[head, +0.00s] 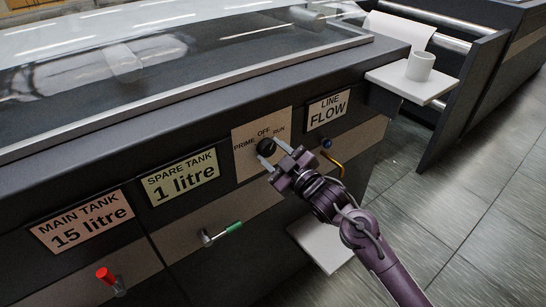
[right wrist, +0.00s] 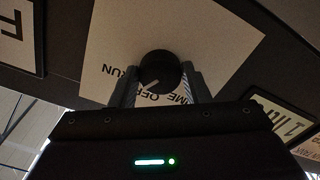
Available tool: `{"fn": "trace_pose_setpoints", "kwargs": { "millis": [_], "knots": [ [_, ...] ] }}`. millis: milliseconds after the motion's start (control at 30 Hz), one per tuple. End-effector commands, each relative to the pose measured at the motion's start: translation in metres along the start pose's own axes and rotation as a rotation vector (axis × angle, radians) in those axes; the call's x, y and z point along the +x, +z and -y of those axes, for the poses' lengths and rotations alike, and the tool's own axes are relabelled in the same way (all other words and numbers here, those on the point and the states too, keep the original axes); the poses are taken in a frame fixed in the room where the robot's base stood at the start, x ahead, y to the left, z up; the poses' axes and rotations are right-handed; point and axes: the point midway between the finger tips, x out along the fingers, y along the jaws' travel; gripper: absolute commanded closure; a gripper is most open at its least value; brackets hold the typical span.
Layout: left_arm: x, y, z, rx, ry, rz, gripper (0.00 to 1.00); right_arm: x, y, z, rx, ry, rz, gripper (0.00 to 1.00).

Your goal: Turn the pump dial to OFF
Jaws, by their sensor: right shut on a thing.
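The pump dial (head: 266,147) is a round black knob on a beige plate (head: 244,165) marked PRIME, OFF and RUN. It also shows in the right wrist view (right wrist: 160,66), where the plate appears upside down. A pale line on the knob points to the lower left there, roughly between OFF and RUN; its exact setting is hard to tell. My right gripper (head: 270,154) is shut on the dial, one finger on each side, in both views. PRIME is partly hidden by a finger in the wrist view. My left gripper is not in view.
Left of the dial are a SPARE TANK label (head: 180,177), a MAIN TANK label (head: 83,218), a green-tipped lever (head: 222,233) and a red-tipped one (head: 106,277). A LINE FLOW label (head: 328,110) and a blue knob (head: 327,143) are on the right. A white cup (head: 420,66) stands on a shelf.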

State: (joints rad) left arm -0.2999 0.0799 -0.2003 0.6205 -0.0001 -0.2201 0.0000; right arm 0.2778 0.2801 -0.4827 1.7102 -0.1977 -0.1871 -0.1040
Motion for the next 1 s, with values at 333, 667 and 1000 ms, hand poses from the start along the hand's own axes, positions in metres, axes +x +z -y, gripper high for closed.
{"fn": "trace_pose_setpoints", "kwargs": {
  "millis": [333, 667, 1000],
  "knots": [
    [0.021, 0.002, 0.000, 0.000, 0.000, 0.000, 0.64, 0.000, 0.003, 0.001, -0.302, -0.003, 0.001, 0.80],
    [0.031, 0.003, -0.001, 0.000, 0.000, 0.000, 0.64, 0.000, 0.002, 0.001, -0.475, -0.003, 0.000, 0.80],
    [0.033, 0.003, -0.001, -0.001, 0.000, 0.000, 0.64, 0.000, 0.001, 0.000, -0.528, -0.003, 0.002, 0.80]
  ]
}}
